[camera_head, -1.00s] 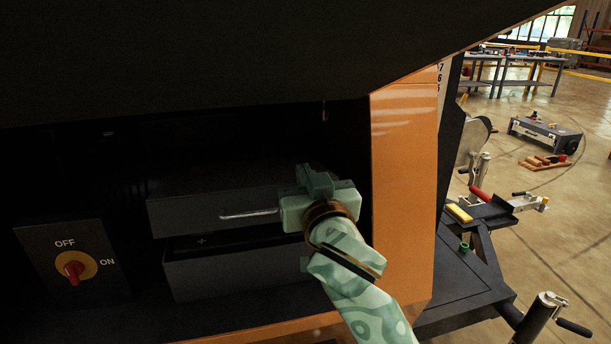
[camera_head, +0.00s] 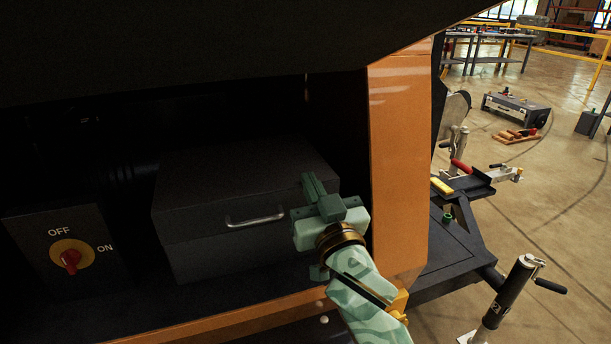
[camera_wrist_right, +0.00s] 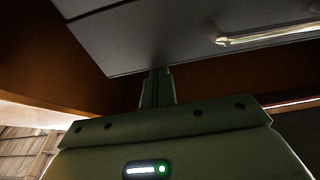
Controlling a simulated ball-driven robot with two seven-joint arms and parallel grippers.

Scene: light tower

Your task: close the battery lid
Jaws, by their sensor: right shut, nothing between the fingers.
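The battery box (camera_head: 215,252) stands inside the dark compartment, in the middle of the head view. Its lid (camera_head: 235,180) lies down on the box with only a thin seam between them. A metal handle (camera_head: 255,218) is on the lid's front; it also shows in the right wrist view (camera_wrist_right: 265,36). My right gripper (camera_head: 312,188) is shut and empty at the right end of the lid, right of the handle. I cannot tell whether it touches the lid. In the right wrist view my fingers (camera_wrist_right: 157,88) are together below the lid's edge. My left gripper is not in view.
A red and yellow rotary switch (camera_head: 70,257) on a panel is left of the box. An orange post (camera_head: 398,170) stands close right of my gripper. The dark housing (camera_head: 220,50) overhangs above. A jack stand (camera_head: 505,295) is outside on the right.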

